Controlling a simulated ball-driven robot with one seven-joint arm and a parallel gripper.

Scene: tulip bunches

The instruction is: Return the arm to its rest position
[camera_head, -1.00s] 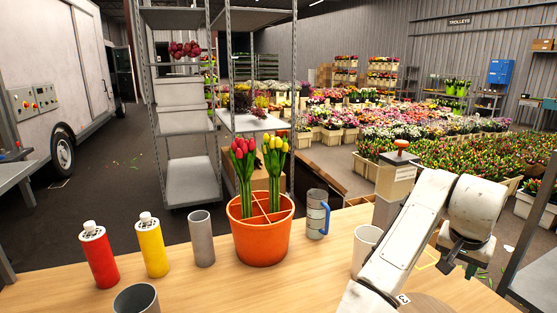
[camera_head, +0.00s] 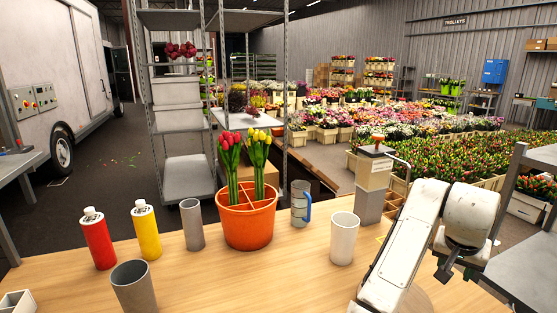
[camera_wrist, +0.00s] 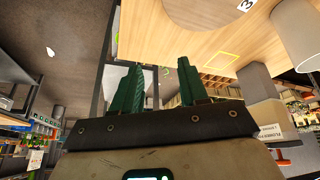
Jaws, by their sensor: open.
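My arm (camera_head: 405,250) is folded at the right of the head view, over the right end of the wooden table. In that view my gripper's fingers cannot be made out clearly. In the wrist view my gripper (camera_wrist: 158,88) has two green fingers set well apart with nothing between them. The wrist view is tilted and shows the table edge, floor and ceiling beyond the fingers. Red and yellow tulip bunches (camera_head: 259,160) stand upright in the divided orange pot (camera_head: 249,226), clear of my arm.
On the table (camera_head: 215,285) stand a red bottle (camera_head: 98,240), a yellow bottle (camera_head: 146,232), grey cups (camera_head: 193,225), a blue-handled mug (camera_head: 300,205) and a white cup (camera_head: 343,240) close to my arm. A metal rack (camera_head: 540,215) stands at the right.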

